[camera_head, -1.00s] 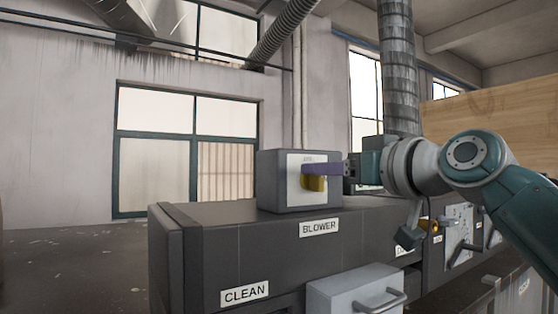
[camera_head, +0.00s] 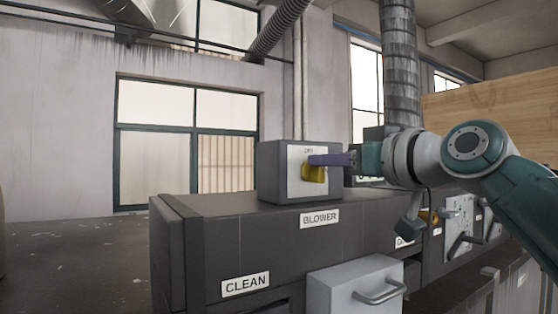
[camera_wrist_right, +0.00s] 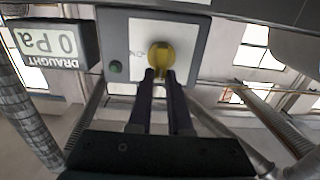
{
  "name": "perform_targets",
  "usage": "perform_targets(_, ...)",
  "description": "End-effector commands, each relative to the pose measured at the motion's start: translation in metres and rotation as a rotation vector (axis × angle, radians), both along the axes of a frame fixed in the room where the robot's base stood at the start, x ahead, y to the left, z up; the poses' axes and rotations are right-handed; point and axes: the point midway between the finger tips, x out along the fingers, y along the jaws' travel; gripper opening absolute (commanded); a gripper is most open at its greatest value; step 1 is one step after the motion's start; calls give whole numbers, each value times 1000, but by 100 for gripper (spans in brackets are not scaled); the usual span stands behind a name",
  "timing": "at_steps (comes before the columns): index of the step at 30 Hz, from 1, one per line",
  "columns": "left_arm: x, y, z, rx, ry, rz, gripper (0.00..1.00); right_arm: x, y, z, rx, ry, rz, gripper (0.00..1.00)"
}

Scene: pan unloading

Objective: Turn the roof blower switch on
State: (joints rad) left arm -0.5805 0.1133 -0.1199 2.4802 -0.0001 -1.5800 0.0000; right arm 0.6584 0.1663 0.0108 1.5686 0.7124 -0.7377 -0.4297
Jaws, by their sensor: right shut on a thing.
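The blower switch is a yellow knob (camera_head: 313,173) on the pale front plate of a grey box (camera_head: 281,172) that stands on the dark cabinet above the BLOWER label (camera_head: 319,218). My right gripper (camera_head: 318,160) reaches in from the right, its purple fingers at the knob. In the right wrist view the yellow knob (camera_wrist_right: 157,56) sits between the tips of the two fingers (camera_wrist_right: 160,75), which are shut on it. The exact angle of the knob is partly hidden by the fingers. My left gripper is not in view.
The dark cabinet (camera_head: 215,235) runs along below, with a CLEAN label and a grey drawer box with a handle (camera_head: 380,292). A ribbed duct (camera_head: 399,70) rises behind my right arm. A DRAUGHT display (camera_wrist_right: 55,45) shows beside the box in the wrist view.

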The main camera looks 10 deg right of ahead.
Motion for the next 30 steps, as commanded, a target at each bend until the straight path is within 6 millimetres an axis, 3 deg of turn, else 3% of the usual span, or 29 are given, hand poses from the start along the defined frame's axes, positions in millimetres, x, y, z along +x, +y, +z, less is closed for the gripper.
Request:
perform_targets(14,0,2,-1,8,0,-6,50,1,-2,0,123,45,0,0)
perform_targets(30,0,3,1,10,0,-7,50,3,-10,-3,587,213,0,0)
